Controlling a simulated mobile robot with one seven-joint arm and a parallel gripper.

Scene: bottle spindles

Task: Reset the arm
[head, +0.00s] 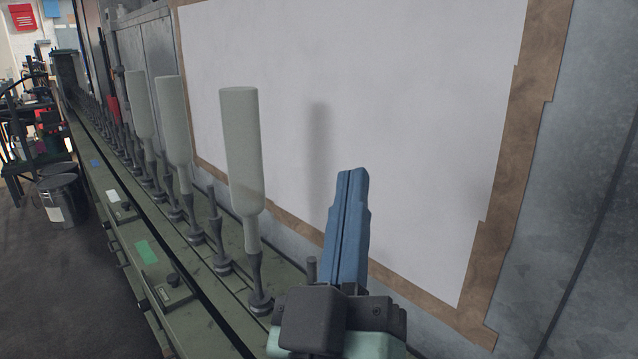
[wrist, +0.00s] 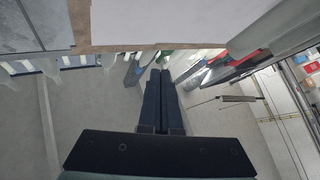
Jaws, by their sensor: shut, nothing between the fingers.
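My gripper (head: 351,175) is at the lower middle right of the head view, its two blue fingers pointing up and pressed together with nothing between them. It stands in front of the white board. In the wrist view, the dark fingers (wrist: 160,72) also lie side by side with no gap. The nearest pale bottle (head: 242,150) is upside down on a spindle (head: 259,285), left of my gripper and apart from it.
Two more inverted bottles, a middle one (head: 173,120) and a farther one (head: 139,105), stand on the green spindle rail (head: 160,255). Several spindles there are empty. A white board (head: 420,110) covers the wall. A metal bucket (head: 62,200) stands on the floor at left.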

